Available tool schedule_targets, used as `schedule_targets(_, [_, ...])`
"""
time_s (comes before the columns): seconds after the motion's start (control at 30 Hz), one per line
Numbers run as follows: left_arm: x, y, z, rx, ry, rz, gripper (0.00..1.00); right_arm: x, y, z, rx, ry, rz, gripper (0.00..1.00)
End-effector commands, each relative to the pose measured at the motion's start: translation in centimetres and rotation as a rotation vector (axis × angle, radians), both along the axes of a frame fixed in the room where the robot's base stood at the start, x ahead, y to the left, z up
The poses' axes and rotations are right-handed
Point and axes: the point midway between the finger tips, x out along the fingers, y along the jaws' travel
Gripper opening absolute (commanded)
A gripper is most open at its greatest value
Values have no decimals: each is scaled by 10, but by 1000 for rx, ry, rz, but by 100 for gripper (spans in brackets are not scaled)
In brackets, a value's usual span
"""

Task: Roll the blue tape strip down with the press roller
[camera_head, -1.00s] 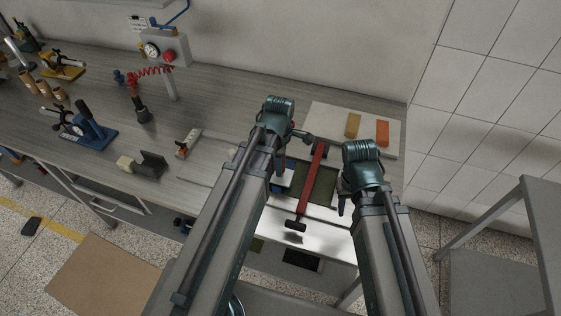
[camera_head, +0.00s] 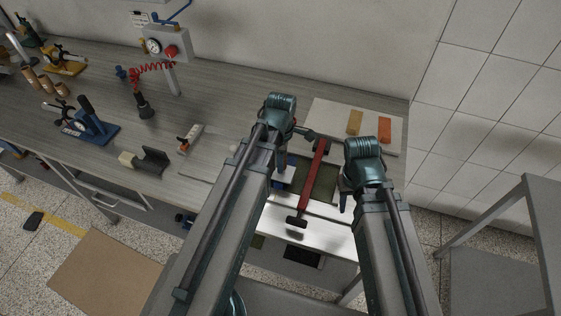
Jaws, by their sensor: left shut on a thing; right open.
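My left gripper (camera_head: 281,163) reaches down over the bench at the left edge of a dark green mat. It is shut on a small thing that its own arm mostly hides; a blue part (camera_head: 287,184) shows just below. I cannot tell clearly whether this is the press roller or the tape strip. A red bar (camera_head: 310,182) with black ends lies across the dark green mat (camera_head: 324,186), between my grippers. My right gripper (camera_head: 343,203) is open and empty to the right of the mat, with its fingers partly hidden.
A pale board (camera_head: 370,118) with a tan block (camera_head: 354,122) and an orange block (camera_head: 384,130) lies behind. A blue-based tool (camera_head: 92,128), a dark bracket (camera_head: 152,159) and a gauge box (camera_head: 166,46) stand to the left. The tiled wall borders the right.

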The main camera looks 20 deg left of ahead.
Motion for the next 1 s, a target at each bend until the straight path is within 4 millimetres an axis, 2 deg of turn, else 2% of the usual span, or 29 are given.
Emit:
schedule_targets(0.3, [16,-1,1,0,0,0,0,0,0,1,0,0,0,43])
schedule_targets(0.67, [20,-1,1,0,0,0,0,0,0,1,0,0,0,43])
schedule_targets(1.0, [35,-1,0,0,0,0,0,0,0,0,0,0,0,43])
